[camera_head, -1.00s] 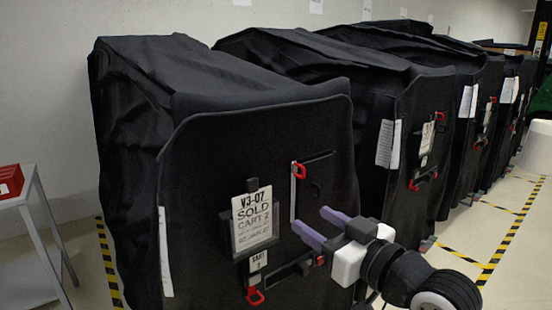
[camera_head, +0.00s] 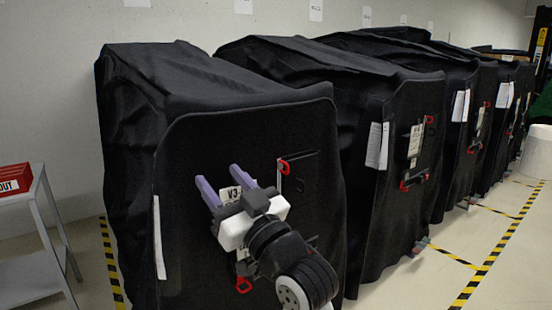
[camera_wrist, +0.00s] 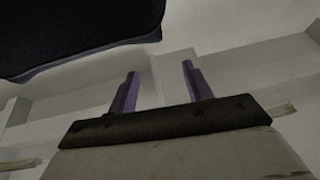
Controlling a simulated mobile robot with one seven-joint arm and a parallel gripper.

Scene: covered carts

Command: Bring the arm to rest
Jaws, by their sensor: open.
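My gripper (camera_head: 222,184) is open and empty, with two purple fingers apart. In the head view it is in front of the nearest black covered cart (camera_head: 185,125) and hides most of the sign (camera_head: 236,193) on its front. The fingers point up and to the left. In the wrist view my gripper (camera_wrist: 160,85) shows both fingers apart with nothing between them. A dark edge (camera_wrist: 80,40) fills the upper left of that view, with pale wall or ceiling behind. I cannot tell the gap between the fingers and the cover.
More black covered carts (camera_head: 400,90) stand in a row to the right. A grey side table (camera_head: 45,225) with a red box (camera_head: 14,178) is at the left. Yellow-black floor tape (camera_head: 490,262) runs along an open floor aisle at the right.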

